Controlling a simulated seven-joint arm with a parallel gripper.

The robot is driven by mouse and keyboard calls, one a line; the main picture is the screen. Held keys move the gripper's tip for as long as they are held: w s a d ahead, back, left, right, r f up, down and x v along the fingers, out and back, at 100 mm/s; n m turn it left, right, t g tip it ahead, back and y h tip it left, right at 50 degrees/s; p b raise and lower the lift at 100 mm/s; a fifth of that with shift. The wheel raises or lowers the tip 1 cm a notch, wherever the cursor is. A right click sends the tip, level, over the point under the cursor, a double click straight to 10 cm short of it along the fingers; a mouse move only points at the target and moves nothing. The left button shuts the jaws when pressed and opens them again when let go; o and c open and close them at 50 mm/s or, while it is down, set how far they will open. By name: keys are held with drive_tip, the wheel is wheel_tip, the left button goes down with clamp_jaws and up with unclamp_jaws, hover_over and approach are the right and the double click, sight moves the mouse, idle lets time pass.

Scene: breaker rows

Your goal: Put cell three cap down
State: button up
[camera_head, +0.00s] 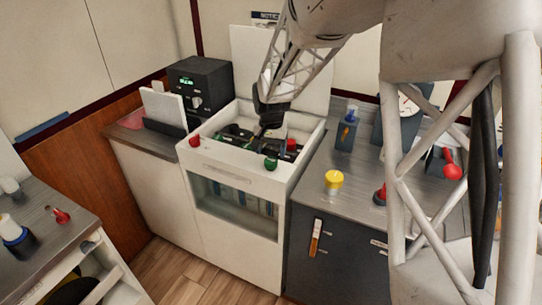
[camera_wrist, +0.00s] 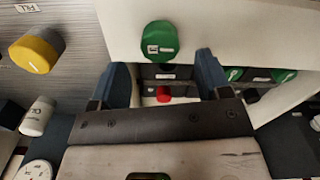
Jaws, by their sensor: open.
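The open white cabinet (camera_head: 245,168) holds a row of dark cells (camera_head: 236,130) with green tops, partly hidden by my arm. In the wrist view, green caps (camera_wrist: 284,76) with small white labels sit on dark bodies to the right. A red cap (camera_wrist: 163,93) shows between my fingers, apart from both. A red cap (camera_head: 291,145) also shows at the cabinet's right side. My gripper (camera_head: 262,136) is open and empty, reaching down into the cabinet opening; it also shows in the wrist view (camera_wrist: 163,78). I cannot read which cell is three.
The cabinet's front edge carries a red knob (camera_head: 195,140) and a green knob (camera_head: 271,164). The lid (camera_head: 250,55) stands raised behind. A yellow knob (camera_head: 333,181) is on the right counter. A black box (camera_head: 200,85) stands at the back left.

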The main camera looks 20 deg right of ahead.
sight(271, 161)
wheel_tip(271, 161, up, 9)
drive_tip(key=shift+f, duration=0.2)
drive_tip(key=shift+s+r, duration=0.1)
idle(0.7)
drive_tip(key=s+a+r+n+t, duration=0.1)
drive_tip(key=s+a+r+n, duration=0.1)
drive_tip(key=s, duration=0.9)
drive_tip(key=s+a+r+n, duration=0.2)
drive_tip(key=s, duration=1)
drive_tip(key=s+a+r+n+t, duration=0.1)
drive_tip(key=s+a+n, duration=0.1)
drive_tip(key=s, duration=0.9)
drive_tip(key=shift+s+a+r+t, duration=0.2)
drive_tip(key=shift+r+t, duration=0.1)
drive_tip(key=shift+r, duration=0.1)
